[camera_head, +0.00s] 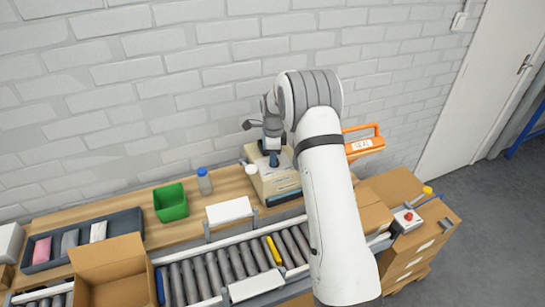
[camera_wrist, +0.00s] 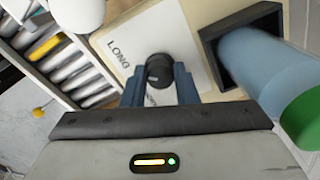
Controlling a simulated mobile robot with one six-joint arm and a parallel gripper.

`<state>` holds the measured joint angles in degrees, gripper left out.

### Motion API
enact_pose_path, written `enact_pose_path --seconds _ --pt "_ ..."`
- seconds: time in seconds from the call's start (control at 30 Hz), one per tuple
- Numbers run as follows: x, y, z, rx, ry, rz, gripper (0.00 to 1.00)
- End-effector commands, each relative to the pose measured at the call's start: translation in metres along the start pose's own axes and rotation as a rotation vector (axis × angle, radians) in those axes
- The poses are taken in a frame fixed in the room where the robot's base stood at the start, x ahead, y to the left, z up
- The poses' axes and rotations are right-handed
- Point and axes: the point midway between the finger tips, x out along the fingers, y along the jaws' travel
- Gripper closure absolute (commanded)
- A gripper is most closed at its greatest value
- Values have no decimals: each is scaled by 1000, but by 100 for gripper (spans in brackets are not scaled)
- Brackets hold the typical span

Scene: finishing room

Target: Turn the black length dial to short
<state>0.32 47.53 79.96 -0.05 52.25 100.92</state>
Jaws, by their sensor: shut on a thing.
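The black length dial (camera_wrist: 160,72) sits on a pale panel of the beige machine (camera_wrist: 121,28). The word LONG is printed to the dial's upper left, and a second word below it is mostly hidden by my gripper. My gripper (camera_wrist: 159,80) is shut on the dial, with one blue finger on either side of it. In the head view, my gripper (camera_head: 271,157) reaches down onto the top of the beige machine (camera_head: 280,187) on the bench. The dial itself is hidden there by my gripper and arm.
A light blue cylinder (camera_wrist: 245,65) with a green end stands close to the right of my gripper. A bottle (camera_head: 204,183) and green bin (camera_head: 171,203) stand left. A roller conveyor (camera_head: 215,270) runs in front.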

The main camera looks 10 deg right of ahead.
Motion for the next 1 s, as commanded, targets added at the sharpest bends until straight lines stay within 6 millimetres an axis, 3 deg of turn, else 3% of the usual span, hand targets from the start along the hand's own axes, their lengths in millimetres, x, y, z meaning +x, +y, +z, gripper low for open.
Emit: enact_pose_path --seconds 0.37,1.0 --pt "5 1 -7 -108 1 7 96" --pt "4 0 -9 -679 3 8 96"
